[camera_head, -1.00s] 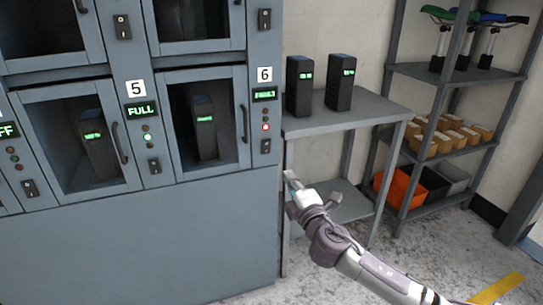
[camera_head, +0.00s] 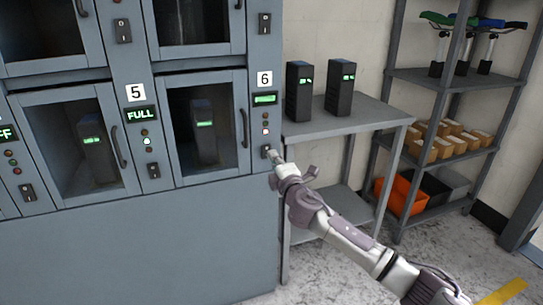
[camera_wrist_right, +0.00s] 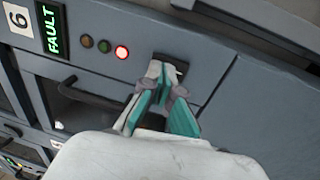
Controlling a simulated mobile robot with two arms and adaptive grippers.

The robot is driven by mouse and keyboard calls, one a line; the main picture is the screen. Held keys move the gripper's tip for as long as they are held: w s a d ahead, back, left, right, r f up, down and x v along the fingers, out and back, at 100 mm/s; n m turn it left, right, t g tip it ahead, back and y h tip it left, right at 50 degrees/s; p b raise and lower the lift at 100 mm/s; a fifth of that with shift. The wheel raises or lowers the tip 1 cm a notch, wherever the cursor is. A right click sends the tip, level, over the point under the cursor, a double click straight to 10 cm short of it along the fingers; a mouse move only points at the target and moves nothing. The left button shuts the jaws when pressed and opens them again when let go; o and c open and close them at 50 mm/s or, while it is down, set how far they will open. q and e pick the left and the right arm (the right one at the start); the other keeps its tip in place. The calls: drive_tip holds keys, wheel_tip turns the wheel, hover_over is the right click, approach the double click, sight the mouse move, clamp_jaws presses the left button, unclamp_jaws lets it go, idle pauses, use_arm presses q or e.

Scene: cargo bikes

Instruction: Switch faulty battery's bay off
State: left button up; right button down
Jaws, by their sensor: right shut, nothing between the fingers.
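Bay 6 of the grey charging cabinet has a glass door with a dark battery (camera_head: 203,133) standing behind it. Its display (camera_wrist_right: 52,30) reads FAULT in the right wrist view, and a red light (camera_wrist_right: 121,52) glows beside it. The bay's rocker switch (camera_wrist_right: 172,66) lies below the lights, partly hidden by my fingers. My right gripper (camera_head: 271,155) is shut and empty, its fingertips at the switch; it also shows in the wrist view (camera_wrist_right: 160,82). Whether the tips touch the switch, I cannot tell. My left gripper is not in view.
Bay 5 (camera_head: 136,93), reading FULL, is left of bay 6 with its own switch (camera_head: 154,171). A grey table (camera_head: 365,118) with two dark batteries stands right of the cabinet. A shelf rack (camera_head: 440,80) stands farther right.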

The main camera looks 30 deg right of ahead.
sight(266, 152)
drive_tip(key=shift+x, duration=1.05)
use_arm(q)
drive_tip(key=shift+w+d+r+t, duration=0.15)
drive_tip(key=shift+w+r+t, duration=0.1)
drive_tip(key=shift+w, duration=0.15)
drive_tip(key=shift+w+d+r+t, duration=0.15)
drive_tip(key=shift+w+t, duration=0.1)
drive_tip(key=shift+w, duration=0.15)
use_arm(e)
drive_tip(key=shift+r, duration=0.15)
drive_tip(key=shift+w+r+p, duration=0.15)
drive_tip(key=shift+w+p, duration=0.05)
drive_tip(key=shift+p, duration=0.8)
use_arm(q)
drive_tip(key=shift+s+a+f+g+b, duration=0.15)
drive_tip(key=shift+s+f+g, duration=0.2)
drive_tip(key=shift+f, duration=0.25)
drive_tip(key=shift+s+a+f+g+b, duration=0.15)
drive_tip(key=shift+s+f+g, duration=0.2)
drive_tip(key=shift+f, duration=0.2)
use_arm(e)
drive_tip(key=shift+f, duration=0.2)
drive_tip(key=shift+s, duration=0.1)
